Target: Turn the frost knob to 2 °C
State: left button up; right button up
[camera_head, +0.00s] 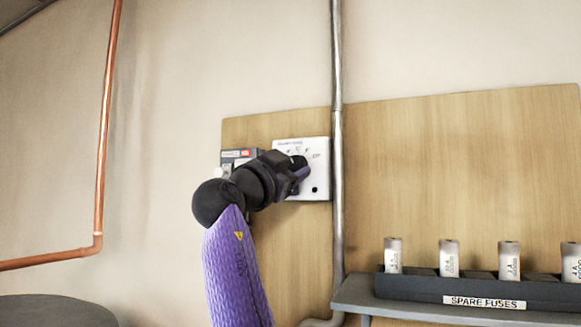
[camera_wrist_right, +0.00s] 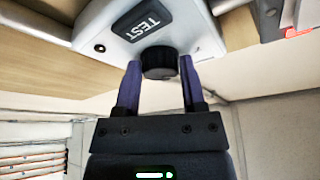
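The white control panel (camera_head: 318,182) is on the wooden backboard, with a printed scale too small to read at its top. The black frost knob (camera_wrist_right: 159,63) sticks out of this panel in the right wrist view, beside a dark TEST label (camera_wrist_right: 141,20). My right gripper (camera_head: 300,170) is at the panel and hides much of the knob in the head view. In the wrist view its two purple fingers (camera_wrist_right: 159,68) stand apart on either side of the knob, with slim gaps visible. The knob's pointer cannot be made out. My left gripper is not in view.
A grey box with a red label (camera_head: 241,153) is just left of the panel, partly behind my arm. A vertical metal conduit (camera_head: 337,130) runs close by its right edge. A SPARE FUSES rack (camera_head: 430,291) with several fuses stands on a shelf at lower right. A copper pipe (camera_head: 105,130) is at left.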

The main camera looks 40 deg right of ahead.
grip_shut()
jog(key=shift+s+f+n+t+b, duration=0.15)
jog(key=shift+n+t+b, duration=0.6)
jog(key=shift+n, duration=0.95)
jog(key=shift+s+d+n+t+y+b, duration=0.1)
jog(key=shift+n+t+y+b, duration=0.2)
jog(key=shift+n+t, duration=0.7)
jog(key=shift+n+t+y+b, duration=0.1)
jog(key=shift+n+t+b, duration=0.3)
jog(key=shift+n, duration=1.1)
jog(key=shift+r+n, duration=0.2)
jog(key=shift+n, duration=0.1)
jog(key=o, duration=0.7)
grip_release()
jog(key=shift+c, duration=0.2)
